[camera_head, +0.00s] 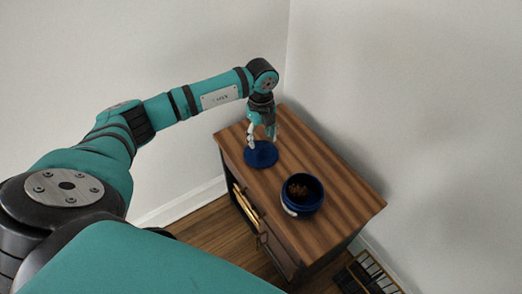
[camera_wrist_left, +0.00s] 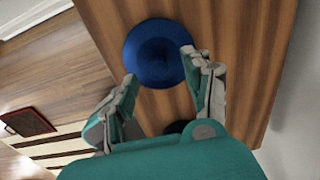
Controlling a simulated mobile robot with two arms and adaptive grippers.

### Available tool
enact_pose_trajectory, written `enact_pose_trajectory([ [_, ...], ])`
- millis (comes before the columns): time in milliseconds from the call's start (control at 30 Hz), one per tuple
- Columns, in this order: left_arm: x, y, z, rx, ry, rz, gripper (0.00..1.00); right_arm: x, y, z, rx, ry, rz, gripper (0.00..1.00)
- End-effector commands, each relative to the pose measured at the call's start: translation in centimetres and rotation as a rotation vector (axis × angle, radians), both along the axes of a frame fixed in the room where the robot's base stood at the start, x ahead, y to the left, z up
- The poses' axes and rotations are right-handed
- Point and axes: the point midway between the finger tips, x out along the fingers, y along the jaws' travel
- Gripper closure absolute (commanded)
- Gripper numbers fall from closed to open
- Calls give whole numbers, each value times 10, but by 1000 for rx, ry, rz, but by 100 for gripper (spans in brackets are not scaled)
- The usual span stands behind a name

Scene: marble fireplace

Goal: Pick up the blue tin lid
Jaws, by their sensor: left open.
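The blue tin lid (camera_head: 262,156) is a round, dark blue disc lying flat on the wooden cabinet top. In the left wrist view the lid (camera_wrist_left: 155,52) shows beyond my open fingers. My left gripper (camera_head: 262,143) points down just above the lid, its fingers apart. In the left wrist view the left gripper (camera_wrist_left: 158,66) has one fingertip near the lid's lower left edge and the other overlapping its right side. Whether the fingers touch the lid I cannot tell. My right gripper is not in view.
A round blue tin (camera_head: 303,193) with brown contents stands open on the cabinet top (camera_head: 345,200), nearer the front than the lid. A drawer (camera_head: 247,208) is partly open on the cabinet's left side. White walls stand behind.

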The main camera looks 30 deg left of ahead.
Motion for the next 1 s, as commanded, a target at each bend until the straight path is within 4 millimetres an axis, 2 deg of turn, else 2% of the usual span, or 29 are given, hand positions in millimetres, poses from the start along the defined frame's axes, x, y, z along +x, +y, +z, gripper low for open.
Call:
enact_pose_trajectory([
  [200,-3,-1,-35,0,4,0,49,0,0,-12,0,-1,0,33],
  [300,-3,-1,-46,-1,3,-1,49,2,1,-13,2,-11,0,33],
  [533,-2,-1,-46,-1,1,-1,49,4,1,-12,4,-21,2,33],
  [933,-3,-1,-47,0,2,-1,100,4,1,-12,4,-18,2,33],
  [1000,-3,-1,-47,0,3,-1,100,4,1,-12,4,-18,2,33],
])
